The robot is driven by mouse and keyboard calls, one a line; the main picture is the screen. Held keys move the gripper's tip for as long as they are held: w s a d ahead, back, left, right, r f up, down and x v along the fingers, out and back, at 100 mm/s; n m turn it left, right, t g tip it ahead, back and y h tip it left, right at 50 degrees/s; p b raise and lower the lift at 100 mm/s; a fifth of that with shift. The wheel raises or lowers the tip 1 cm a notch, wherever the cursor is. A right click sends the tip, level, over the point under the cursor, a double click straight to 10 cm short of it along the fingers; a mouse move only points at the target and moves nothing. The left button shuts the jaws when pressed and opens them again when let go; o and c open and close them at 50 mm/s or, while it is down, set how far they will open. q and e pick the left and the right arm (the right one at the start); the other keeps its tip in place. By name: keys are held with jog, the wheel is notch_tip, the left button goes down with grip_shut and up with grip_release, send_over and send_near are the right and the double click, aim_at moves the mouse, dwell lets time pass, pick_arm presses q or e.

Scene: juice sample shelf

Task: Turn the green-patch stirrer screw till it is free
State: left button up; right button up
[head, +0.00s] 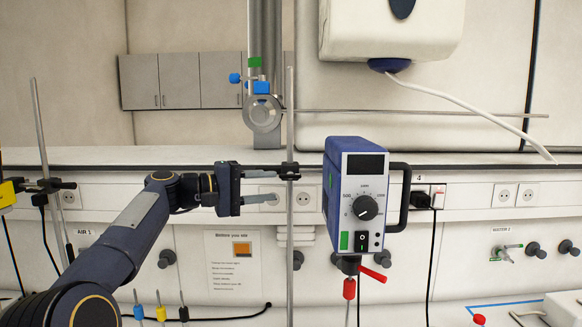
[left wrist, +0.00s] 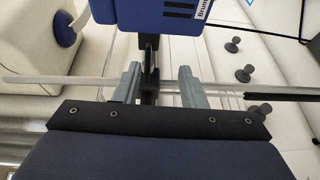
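The stirrer (head: 356,195) is a blue and white box with a dark display, a knob and a green patch (head: 344,241) low on its front. It sits beside an upright metal rod (head: 290,235). A black clamp (head: 288,172) is on the rod at the stirrer's left. I cannot make out the screw clearly. My left gripper (head: 275,185) is open, pointing right, close to the clamp. In the left wrist view its two fingers (left wrist: 158,78) stand apart on either side of a black clamp part (left wrist: 150,92); contact is unclear. My right gripper is not in view.
A red lever (head: 374,274) and a red-topped part (head: 349,289) are below the stirrer. A black power cable (head: 433,260) hangs at its right. Another rod (head: 44,140) with a clamp stands at the left. A dispenser (head: 392,28) hangs above.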

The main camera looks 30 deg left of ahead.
aim_at(280, 178)
pick_arm(q)
jog(key=shift+w+a+r+t, duration=0.35)
jog(key=shift+a+r, duration=0.2)
jog(key=shift+r, duration=0.15)
jog(key=p+x, duration=0.2)
jog(key=x, duration=0.4)
jog(key=shift+d+r+p, duration=0.1)
jog(key=shift+d+p, duration=0.05)
jog(key=shift+p, duration=0.25)
jog(key=shift+w+d, duration=0.3)
jog(key=shift+w, duration=0.15)
grip_shut()
